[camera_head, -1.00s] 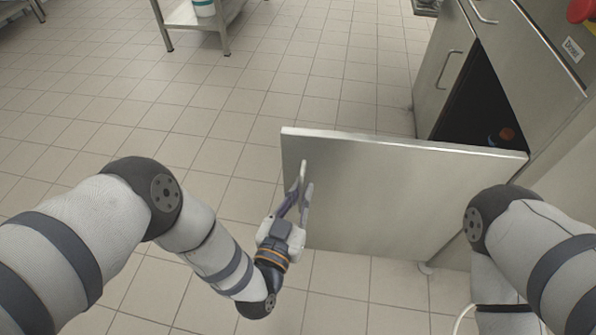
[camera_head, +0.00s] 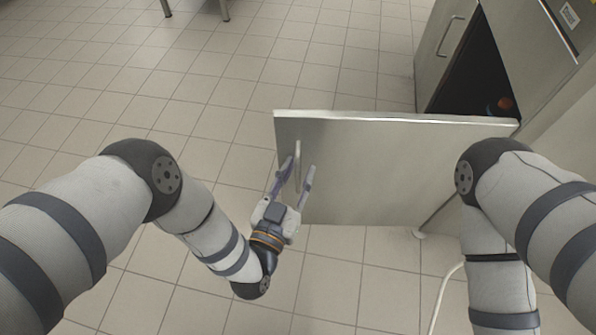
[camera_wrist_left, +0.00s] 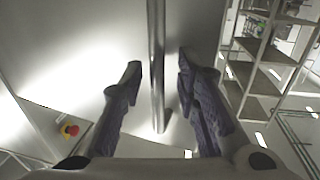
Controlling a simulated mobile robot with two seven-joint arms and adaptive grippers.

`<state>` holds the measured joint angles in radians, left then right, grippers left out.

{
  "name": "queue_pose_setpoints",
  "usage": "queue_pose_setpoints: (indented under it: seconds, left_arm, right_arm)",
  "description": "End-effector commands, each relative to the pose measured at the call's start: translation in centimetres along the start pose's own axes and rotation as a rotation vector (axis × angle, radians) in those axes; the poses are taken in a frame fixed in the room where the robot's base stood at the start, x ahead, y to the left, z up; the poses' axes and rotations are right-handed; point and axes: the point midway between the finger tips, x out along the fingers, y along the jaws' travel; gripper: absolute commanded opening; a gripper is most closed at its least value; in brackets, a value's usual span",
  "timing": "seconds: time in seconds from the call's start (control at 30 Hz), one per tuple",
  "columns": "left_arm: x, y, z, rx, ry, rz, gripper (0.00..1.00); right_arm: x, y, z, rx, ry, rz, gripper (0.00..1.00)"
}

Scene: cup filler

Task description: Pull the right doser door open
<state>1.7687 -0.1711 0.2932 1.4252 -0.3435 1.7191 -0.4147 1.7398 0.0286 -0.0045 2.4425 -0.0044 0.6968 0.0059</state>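The right doser door (camera_head: 390,165) is a flat steel panel standing wide open, jutting out from the cabinet across the floor. Its bar handle (camera_head: 297,160) is near the free edge at the left. My left gripper (camera_head: 301,176) is open, with its fingers on either side of the handle. In the left wrist view the handle (camera_wrist_left: 157,70) runs upright between the spread dark fingers, with a gap to each. My right arm (camera_head: 500,215) shows at the right, but its gripper is out of view.
The steel cabinet (camera_head: 545,60) stands at the right, with a dark opening (camera_head: 478,75) and a small reddish thing inside. Another door with a handle (camera_head: 450,35) is beyond the opening. Tiled floor (camera_head: 230,75) left of the door is clear.

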Motion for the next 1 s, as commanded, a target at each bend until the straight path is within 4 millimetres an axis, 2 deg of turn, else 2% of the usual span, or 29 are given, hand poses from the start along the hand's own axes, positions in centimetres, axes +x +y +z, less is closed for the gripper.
queue_pose_setpoints:
  seconds: [0.27, 0.37, 0.6, 0.7, 0.83, 1.0]
  left_arm:
    - [-0.4, 0.1, 0.0, -0.002, -0.001, 0.002, 0.3]
    - [-2.2, 0.1, 0.1, -0.003, -0.004, 0.001, 0.3]
    - [-9.0, -0.1, 0.2, -0.003, -0.007, -0.004, 0.3]
    - [-10.8, -0.2, 0.3, -0.004, -0.01, -0.006, 0.3]
    - [-11.8, -0.1, 0.1, -0.003, -0.003, -0.003, 0.3]
    - [-12.1, 0.0, -0.1, -0.001, 0.002, 0.0, 0.3]
  right_arm:
    - [0.0, 0.0, 0.0, 0.0, 0.0, 0.0, 0.57]
    - [0.0, 0.0, 0.0, 0.0, 0.0, 0.0, 0.57]
    - [0.0, 0.0, 0.0, 0.0, 0.0, 0.0, 0.57]
    - [0.0, 0.0, 0.0, 0.0, 0.0, 0.0, 0.57]
    - [0.0, 0.0, 0.0, 0.0, 0.0, 0.0, 0.57]
    - [0.0, 0.0, 0.0, 0.0, 0.0, 0.0, 0.57]
